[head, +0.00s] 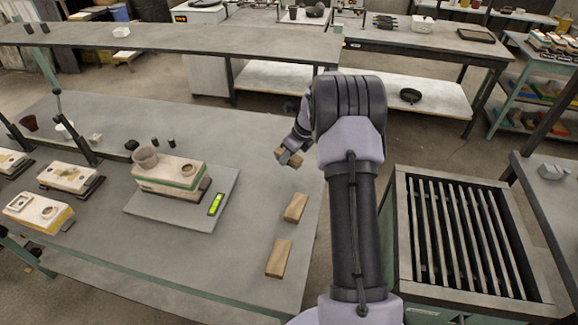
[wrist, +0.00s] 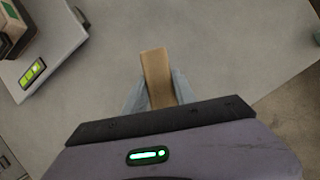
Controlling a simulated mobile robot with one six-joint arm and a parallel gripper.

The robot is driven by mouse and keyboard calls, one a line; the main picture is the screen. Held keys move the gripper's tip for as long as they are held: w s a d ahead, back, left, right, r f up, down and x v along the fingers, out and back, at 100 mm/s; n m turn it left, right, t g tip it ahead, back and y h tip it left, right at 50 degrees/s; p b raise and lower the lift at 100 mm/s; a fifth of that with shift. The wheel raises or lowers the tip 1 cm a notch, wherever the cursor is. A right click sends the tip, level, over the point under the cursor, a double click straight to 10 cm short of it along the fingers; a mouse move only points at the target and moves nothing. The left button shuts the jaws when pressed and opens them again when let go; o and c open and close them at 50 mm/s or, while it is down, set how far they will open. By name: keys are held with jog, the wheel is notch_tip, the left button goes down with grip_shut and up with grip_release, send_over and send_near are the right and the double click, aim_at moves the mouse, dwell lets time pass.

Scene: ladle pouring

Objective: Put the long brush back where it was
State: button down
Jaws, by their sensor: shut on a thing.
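My gripper (head: 289,158) is over the right edge side of the grey table, shut on a tan wooden piece (wrist: 156,72) that sticks out past the fingers. It also shows as a short brown bar (head: 281,155) in the head view. No bristles can be made out on it, so I cannot tell if it is the long brush. Two similar wooden pieces lie on the table to the near side of my gripper: one farther (head: 295,207) and one nearer (head: 279,258). The wrist view shows the gripper's pale fingers on both sides of the held piece.
White boxes stand at the left. A slatted bin (head: 410,255) is at the right. The table around the wooden pieces is clear.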

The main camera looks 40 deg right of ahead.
aim_at(289, 164)
notch_tip(289, 164, down, 4)
jog(key=shift+d+r+b, duration=0.1)
jog(key=shift+b, duration=0.95)
jog(key=shift+r, duration=0.15)
jog(key=c, duration=1)
grip_release()
